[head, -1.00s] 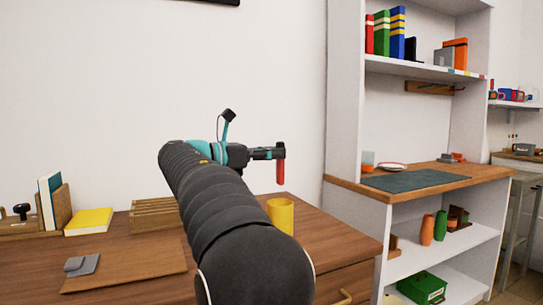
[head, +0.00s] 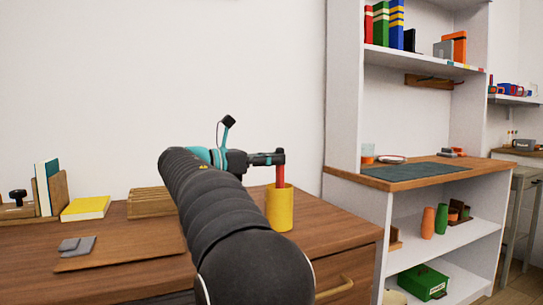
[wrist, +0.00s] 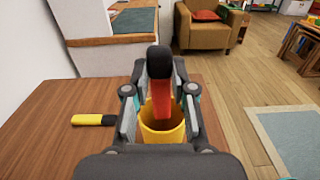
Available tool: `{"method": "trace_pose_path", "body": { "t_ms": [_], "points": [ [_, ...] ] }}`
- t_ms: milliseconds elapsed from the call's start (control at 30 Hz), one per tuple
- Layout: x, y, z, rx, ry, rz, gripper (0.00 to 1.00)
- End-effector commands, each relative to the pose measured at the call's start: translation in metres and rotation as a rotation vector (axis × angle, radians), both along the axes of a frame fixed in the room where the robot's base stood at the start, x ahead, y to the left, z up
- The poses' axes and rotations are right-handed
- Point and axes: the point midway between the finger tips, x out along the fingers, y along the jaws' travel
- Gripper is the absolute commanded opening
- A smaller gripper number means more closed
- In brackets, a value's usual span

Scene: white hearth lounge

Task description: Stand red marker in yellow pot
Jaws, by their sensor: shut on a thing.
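The red marker (head: 280,174) is upright in my gripper (head: 277,158). Its lower end is hidden behind the near rim of the yellow pot (head: 279,210), so it appears to reach into the pot's mouth. The pot stands upright on the wooden desk. In the wrist view, the marker's black end (wrist: 160,62) rises between the fingers and its red body (wrist: 162,98) runs down to the pot's opening (wrist: 163,125). My gripper is shut on the marker above the rim. Whether the marker touches the pot's bottom cannot be seen.
A yellow and black marker (wrist: 94,120) lies on the desk beside the pot. A slotted wooden rack (head: 150,202), a yellow book (head: 86,208) and a board with a grey item (head: 77,245) are to the left. A white shelf unit (head: 345,120) stands to the right.

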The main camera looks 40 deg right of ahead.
Motion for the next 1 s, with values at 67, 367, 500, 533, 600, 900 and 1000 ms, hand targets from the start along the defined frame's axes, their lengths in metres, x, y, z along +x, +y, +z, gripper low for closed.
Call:
{"method": "trace_pose_path", "body": {
  "t_ms": [67, 367, 500, 533, 600, 900, 1000],
  "points": [
    [0.0, 0.0, -0.006, 0.0, 0.001, 0.0, 0.02],
    [0.0, 0.0, -0.026, 0.0, 0.001, 0.0, 0.02],
    [0.0, 0.0, -0.035, 0.0, 0.002, 0.0, 0.02],
    [0.0, 0.0, -0.037, 0.0, 0.001, 0.0, 0.02],
    [0.0, 0.0, -0.041, 0.0, 0.001, 0.0, 0.02],
    [0.0, 0.0, -0.051, 0.0, 0.0, 0.0, 0.02],
    [0.0, 0.0, -0.052, 0.0, 0.0, 0.0, 0.02]
  ]
}}
